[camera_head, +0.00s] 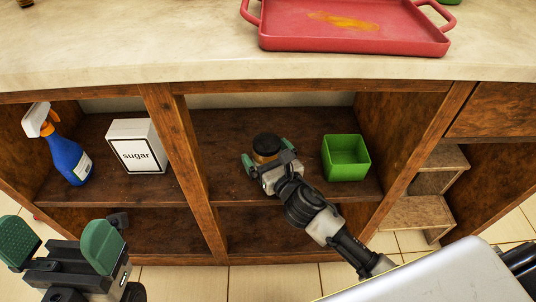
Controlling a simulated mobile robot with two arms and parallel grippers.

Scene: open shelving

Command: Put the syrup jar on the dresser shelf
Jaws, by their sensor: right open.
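The syrup jar (266,144), dark with an amber band, stands on the upper shelf in the middle bay of the wooden dresser (215,130). My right gripper (268,160) is at the jar, with its green fingers on either side of it. The gripper is open, and its body hides the jar's lower front. I cannot tell whether a finger touches the jar. My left gripper (62,248) is at the lower left, in front of the dresser, with its green fingers wide apart and nothing between them.
A green square container (345,158) stands right of the jar on the same shelf. A sugar box (136,147) and a blue spray bottle (68,155) stand in the left bay. A red tray (350,42) lies on the countertop (130,45). Wooden steps (418,213) are at the right.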

